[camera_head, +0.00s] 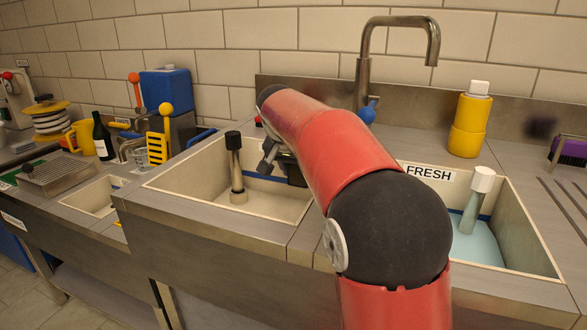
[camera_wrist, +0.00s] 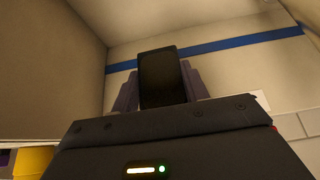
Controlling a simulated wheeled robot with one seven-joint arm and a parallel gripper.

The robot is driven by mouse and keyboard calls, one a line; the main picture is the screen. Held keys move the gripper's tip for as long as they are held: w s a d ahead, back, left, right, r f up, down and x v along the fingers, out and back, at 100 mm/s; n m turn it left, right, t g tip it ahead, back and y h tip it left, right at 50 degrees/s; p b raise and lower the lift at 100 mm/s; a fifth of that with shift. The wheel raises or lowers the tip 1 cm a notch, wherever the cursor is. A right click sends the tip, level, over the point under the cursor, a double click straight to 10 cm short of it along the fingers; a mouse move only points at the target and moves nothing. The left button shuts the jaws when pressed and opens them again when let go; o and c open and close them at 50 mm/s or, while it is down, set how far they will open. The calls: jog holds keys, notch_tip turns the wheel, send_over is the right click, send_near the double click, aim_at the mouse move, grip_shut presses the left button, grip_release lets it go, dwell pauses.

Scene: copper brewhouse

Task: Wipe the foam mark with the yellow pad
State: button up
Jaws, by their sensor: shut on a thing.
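My gripper (camera_head: 270,160) reaches over the wide left sink, largely hidden behind my red arm. In the wrist view its two grey fingers (camera_wrist: 160,80) are shut on a dark upright block (camera_wrist: 160,75). I cannot tell whether this block is part of the yellow pad; no yellow shows on it. Beyond it are the pale sink walls with a blue stripe (camera_wrist: 220,44). I cannot make out a foam mark in either view. My arm covers part of the left sink (camera_head: 270,205) in the head view.
A black-topped standpipe (camera_head: 236,165) rises in the left sink. A right sink (camera_head: 520,230) labelled FRESH holds bluish water and a white-topped pipe (camera_head: 475,200). A tap (camera_head: 362,85), a yellow bottle (camera_head: 468,125) and a purple brush (camera_head: 570,150) are behind. Bottles and racks crowd the left.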

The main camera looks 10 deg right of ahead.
dwell(0.3)
jog(key=shift+s+a+b, duration=0.3)
jog(key=shift+s+a, duration=0.1)
jog(key=shift+s, duration=0.25)
jog(key=o, duration=0.8)
jog(key=shift+c, duration=0.2)
jog(key=c, duration=0.7)
jog(key=shift+s+a+f+b, duration=0.15)
jog(key=shift+s+a+b, duration=0.55)
jog(key=shift+s, duration=0.25)
jog(key=shift+c, duration=0.3)
jog(key=shift+s+a+b, duration=0.45)
jog(key=shift+s+a, duration=0.2)
jog(key=shift+s, duration=0.35)
jog(key=shift+s+a+b, duration=0.4)
jog(key=shift+s+a, duration=0.25)
jog(key=shift+s, duration=0.3)
